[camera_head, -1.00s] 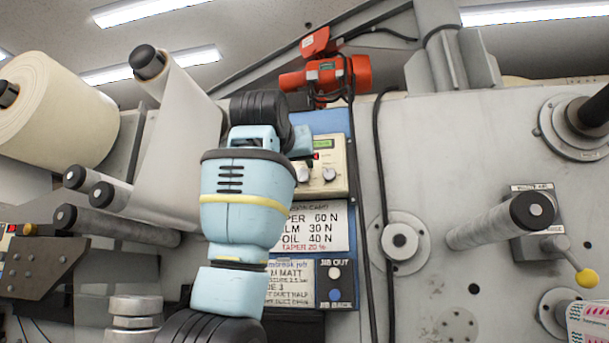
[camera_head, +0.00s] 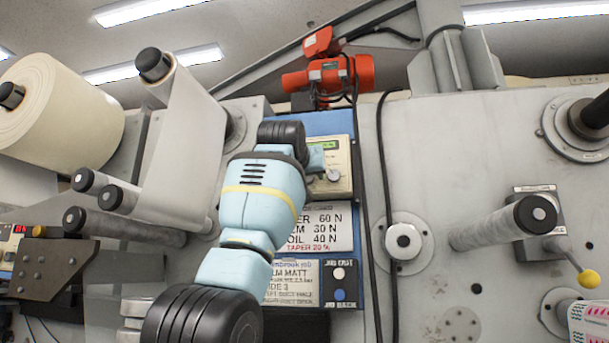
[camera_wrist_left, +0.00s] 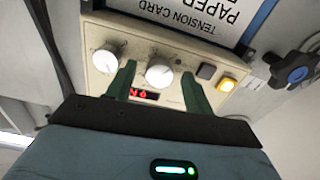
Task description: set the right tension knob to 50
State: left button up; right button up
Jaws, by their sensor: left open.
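The cream control box (camera_head: 342,158) has a green display and a white knob (camera_head: 333,175) visible in the head view; my left arm hides its left part. In the left wrist view the box (camera_wrist_left: 88,36) is upside down, with two white knobs, the right one (camera_wrist_left: 108,58) at picture left and the left one (camera_wrist_left: 159,74) nearer the middle. My left gripper (camera_head: 316,158) is open. In the wrist view its green fingertips (camera_wrist_left: 158,72) lie on either side of the left knob; contact is unclear. A red display (camera_wrist_left: 145,94) is partly covered.
A tension card (camera_head: 325,228) is below the box, with white and blue jib buttons (camera_head: 339,284) lower down. A black cable (camera_head: 384,190) hangs to the right. A dark button (camera_wrist_left: 206,71) and a lit yellow button (camera_wrist_left: 226,85) are beside the left knob.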

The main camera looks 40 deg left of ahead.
pick_arm(q)
jog(key=shift+w, duration=0.1)
jog(key=c, duration=1)
jog(key=shift+o, duration=0.2)
jog(key=shift+m, duration=0.4)
jog(key=m, duration=2.4)
jog(key=shift+a+r, duration=0.1)
jog(key=shift+a, duration=0.05)
